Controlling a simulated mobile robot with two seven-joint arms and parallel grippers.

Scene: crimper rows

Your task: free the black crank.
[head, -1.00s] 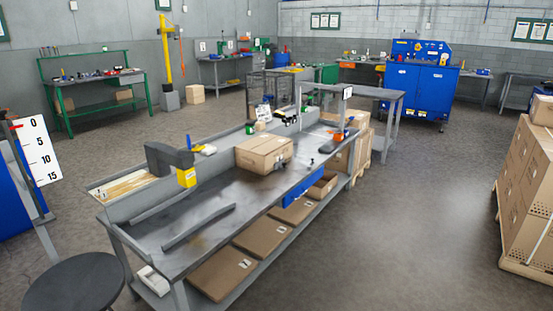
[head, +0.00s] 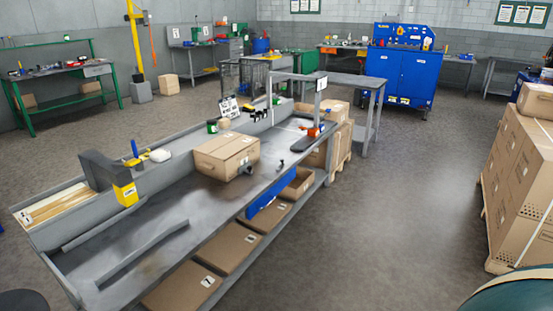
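No thing in the head view can be clearly told as the black crank. A small dark piece (head: 281,163) stands on the grey bench (head: 205,205), right of a closed cardboard box (head: 227,156). Another dark knob-like piece (head: 248,169) shows at the box's lower right corner. Both are too small to tell what they are, or whether anything holds them. Neither of my grippers is in view.
A grey and yellow device (head: 124,193) stands at the bench's near left. Loose grey bars lie on the bench. Stacked cartons (head: 518,190) stand at the right, with a dark green rounded shape (head: 518,291) below. The floor between bench and cartons is clear.

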